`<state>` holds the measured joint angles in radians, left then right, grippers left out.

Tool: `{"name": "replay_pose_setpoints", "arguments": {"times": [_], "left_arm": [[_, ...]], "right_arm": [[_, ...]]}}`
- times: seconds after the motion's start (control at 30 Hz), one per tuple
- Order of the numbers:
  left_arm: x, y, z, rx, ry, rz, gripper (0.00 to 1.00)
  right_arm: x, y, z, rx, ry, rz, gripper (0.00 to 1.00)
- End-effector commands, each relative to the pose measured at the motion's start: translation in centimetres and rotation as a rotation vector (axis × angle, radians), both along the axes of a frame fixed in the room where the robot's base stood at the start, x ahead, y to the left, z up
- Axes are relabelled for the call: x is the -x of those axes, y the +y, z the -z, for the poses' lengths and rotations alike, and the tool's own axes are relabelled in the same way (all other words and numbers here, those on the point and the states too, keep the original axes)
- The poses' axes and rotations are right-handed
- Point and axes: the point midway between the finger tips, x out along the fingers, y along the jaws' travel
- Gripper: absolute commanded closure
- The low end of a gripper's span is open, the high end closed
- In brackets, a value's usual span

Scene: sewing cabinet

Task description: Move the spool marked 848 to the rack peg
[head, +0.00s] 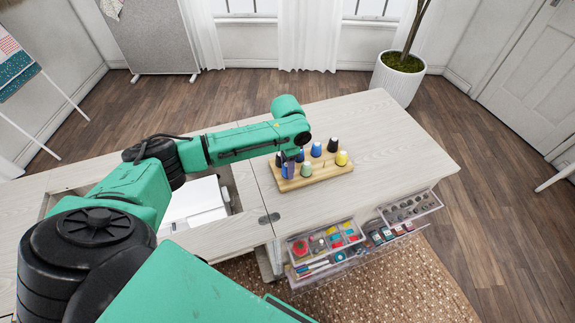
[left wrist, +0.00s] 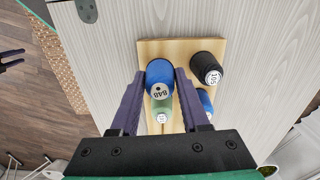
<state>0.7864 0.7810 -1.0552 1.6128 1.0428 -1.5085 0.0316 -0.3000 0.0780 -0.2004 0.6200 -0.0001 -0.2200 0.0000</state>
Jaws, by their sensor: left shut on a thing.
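The blue spool marked 848 (left wrist: 159,73) is between the fingers of my left gripper (left wrist: 158,92) in the left wrist view, and the gripper is shut on it. In the head view my left gripper (head: 288,169) is at the left end of the wooden rack (head: 325,179), and its fingers largely hide the held spool. The frames do not show clearly whether the spool touches the rack. A dark two-pronged shape, apparently my right gripper (left wrist: 12,58), is at the left edge of the left wrist view, prongs apart and empty.
A green spool (head: 306,170) stands close beside the held one. A yellow spool (head: 342,158), a blue spool (head: 316,150) and black spools, one marked 105 (left wrist: 207,66), also stand on the rack. Open clear drawers (head: 327,244) jut from the cabinet front. The tabletop (head: 400,150) right of the rack is bare.

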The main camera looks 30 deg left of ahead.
Motion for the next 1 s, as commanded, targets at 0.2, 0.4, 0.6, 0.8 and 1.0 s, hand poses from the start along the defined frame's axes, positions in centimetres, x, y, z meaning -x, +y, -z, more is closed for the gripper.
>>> {"name": "replay_pose_setpoints", "arguments": {"times": [0.2, 0.4, 0.6, 0.8, 1.0], "left_arm": [[0.0, 0.0, 0.7, 0.001, 0.001, 0.001, 1.00], [0.0, 0.0, 0.7, 0.001, -0.001, 0.000, 1.00], [0.0, 0.0, 0.7, 0.001, -0.001, 0.000, 0.19], [0.0, 0.0, 0.6, 0.001, -0.001, 0.000, 0.19], [-0.1, 0.0, -1.7, 0.002, -0.005, -0.001, 0.19]], "right_arm": [[0.0, -0.1, 0.3, 0.001, 0.000, 0.000, 0.50], [0.0, -0.2, 0.3, 0.003, -0.001, 0.000, 0.50], [0.0, -0.2, 0.3, 0.003, -0.001, 0.000, 0.50], [0.0, -0.2, 0.3, 0.003, -0.001, 0.000, 0.50], [0.0, -0.2, 0.4, 0.003, -0.001, 0.000, 0.50]]}}
